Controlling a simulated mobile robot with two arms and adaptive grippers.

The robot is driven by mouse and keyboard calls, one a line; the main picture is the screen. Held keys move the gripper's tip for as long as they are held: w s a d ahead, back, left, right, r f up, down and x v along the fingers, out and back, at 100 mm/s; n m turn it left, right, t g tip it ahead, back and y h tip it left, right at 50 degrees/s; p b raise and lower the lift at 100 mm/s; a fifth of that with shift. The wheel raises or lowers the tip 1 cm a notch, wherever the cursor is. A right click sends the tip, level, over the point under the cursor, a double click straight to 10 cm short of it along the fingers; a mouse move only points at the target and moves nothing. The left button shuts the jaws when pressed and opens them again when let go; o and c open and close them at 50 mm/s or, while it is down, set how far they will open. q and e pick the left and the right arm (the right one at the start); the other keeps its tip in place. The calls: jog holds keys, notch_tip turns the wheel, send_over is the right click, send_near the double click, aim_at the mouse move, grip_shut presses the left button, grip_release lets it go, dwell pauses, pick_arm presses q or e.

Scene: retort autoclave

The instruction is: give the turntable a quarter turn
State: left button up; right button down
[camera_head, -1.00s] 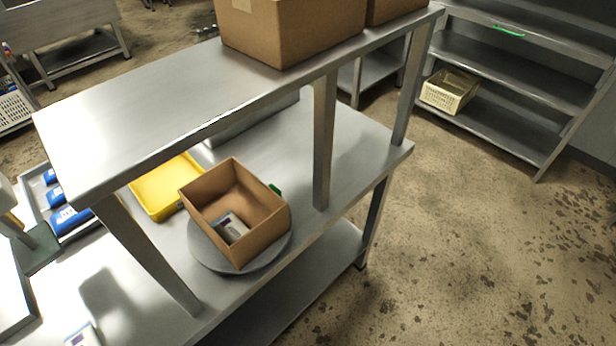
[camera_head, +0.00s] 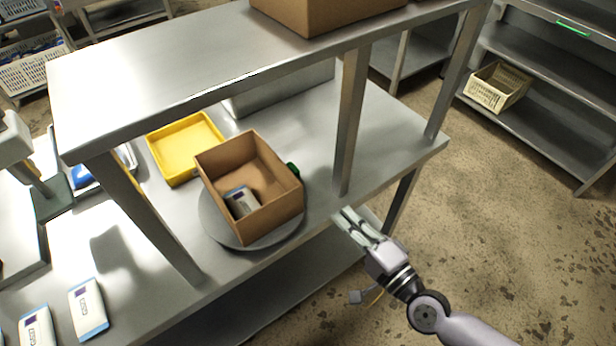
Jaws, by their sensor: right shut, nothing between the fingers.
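The turntable (camera_head: 221,232) is a round grey disc on the steel table under the raised shelf. An open cardboard box (camera_head: 262,222) stands on it and covers most of it. A white and blue pack (camera_head: 241,201) lies inside the box. A small green piece (camera_head: 293,170) shows at the box's far right side. My right gripper (camera_head: 347,219) is shut and empty at the table's front edge, to the right of the turntable and apart from it. My left gripper is not in view.
A steel post (camera_head: 349,120) rises just behind my right gripper; another post (camera_head: 145,225) stands left of the turntable. The overhead shelf (camera_head: 190,65) carries a large carton (camera_head: 325,12). A yellow tray (camera_head: 183,148) sits behind the box. White packs (camera_head: 88,308) lie at front left.

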jog(key=p+x, duration=0.2)
jog(key=x, duration=1)
jog(key=shift+w, duration=0.2)
jog(key=shift+w+a, duration=0.45)
jog(key=shift+w, duration=0.05)
jog(key=shift+d+p, duration=0.15)
jog(key=shift+p, duration=0.15)
